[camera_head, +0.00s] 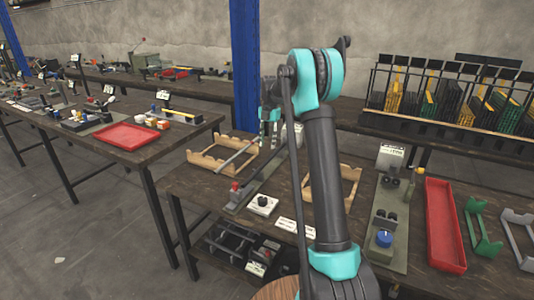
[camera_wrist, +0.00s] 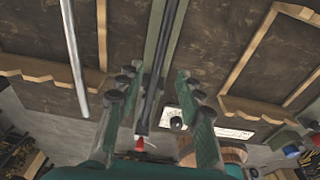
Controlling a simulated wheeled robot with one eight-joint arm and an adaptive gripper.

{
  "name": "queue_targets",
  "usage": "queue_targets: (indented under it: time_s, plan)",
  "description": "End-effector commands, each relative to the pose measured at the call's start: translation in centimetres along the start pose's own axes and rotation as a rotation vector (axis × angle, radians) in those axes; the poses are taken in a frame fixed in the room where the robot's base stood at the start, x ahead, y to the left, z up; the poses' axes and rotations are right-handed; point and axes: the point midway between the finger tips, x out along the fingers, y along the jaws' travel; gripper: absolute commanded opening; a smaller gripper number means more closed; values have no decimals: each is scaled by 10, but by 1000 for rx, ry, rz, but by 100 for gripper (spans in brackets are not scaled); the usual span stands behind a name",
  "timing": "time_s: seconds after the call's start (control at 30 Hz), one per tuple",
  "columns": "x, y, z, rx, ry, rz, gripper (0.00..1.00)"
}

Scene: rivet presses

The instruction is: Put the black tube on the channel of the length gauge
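The length gauge is a long grey-green strip (camera_head: 240,200) on the near table, with a red knob at its near end. In the wrist view its green base (camera_wrist: 152,35) runs between my fingers. A long black bar (camera_wrist: 163,60) lies along that base; I cannot tell whether it is the black tube or the gauge's dark channel. My gripper (camera_head: 270,118) hangs above the gauge's far part, fingers down. In the wrist view my gripper (camera_wrist: 157,78) has its fingers apart on either side of the bar, with gaps visible. My arm hides part of the table.
A wooden rack (camera_head: 212,165) left of the gauge bears a silver tube (camera_wrist: 72,55). Another wooden rack (camera_head: 345,188) on the right looks empty. A white box with a black knob (camera_head: 263,204) and labels stand near the gauge. A red tray (camera_head: 444,225) is farther right.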

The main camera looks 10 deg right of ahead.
Motion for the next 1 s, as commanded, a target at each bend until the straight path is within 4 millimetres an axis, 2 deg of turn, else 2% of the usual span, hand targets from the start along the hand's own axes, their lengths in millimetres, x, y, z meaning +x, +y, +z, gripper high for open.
queue_targets:
  time_s: [0.1,0.23,0.47,0.57,0.77,1.0]
  plan:
    - [-20,0,0,0,0,0,36]
    - [-34,0,0,0,0,-1,36]
    - [-42,-2,-2,14,-2,1,36]
    - [-42,-10,-11,94,-15,9,36]
    - [-34,-51,-56,496,-69,64,36]
    - [-8,-114,-126,1079,-109,186,36]
